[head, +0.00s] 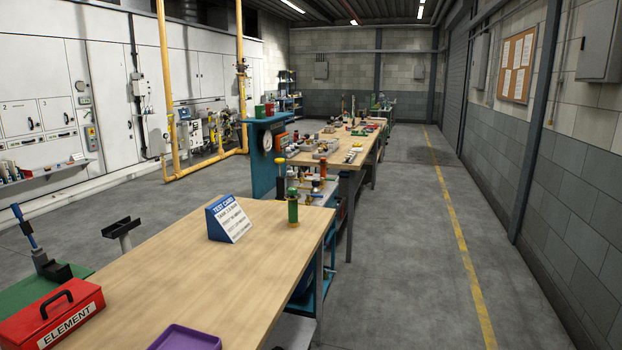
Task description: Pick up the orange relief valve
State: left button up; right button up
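I cannot single out the orange relief valve with certainty. In the head view a small orange item (281,142) shows beside the round gauge on the teal stand, too small to identify. Several small fittings with yellow, red, green and dark parts stand on the cart (312,187) behind the near bench. A green fitting (293,206) with a brass-coloured base stands upright on the near bench's far right corner. Neither of my grippers is in view.
The near wooden bench (200,270) carries a blue-and-white test card (229,219) and a purple tray (185,338). A red ELEMENT box (52,315) is at left. A long cluttered bench (352,142) stands farther back. The floor aisle (405,250) at right is clear.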

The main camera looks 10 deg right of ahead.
aim_at(323, 165)
jog(key=i+l+z, duration=0.1)
jog(key=z, duration=0.7)
jog(key=i+z, duration=0.2)
jog(key=z, duration=0.2)
jog(key=i, duration=7.65)
jog(key=i+u, duration=0.35)
jog(key=u, duration=0.15)
jog(key=i+l+u, duration=0.2)
jog(key=u, duration=0.3)
jog(key=i+l+u, duration=0.45)
jog(key=k+j, duration=0.1)
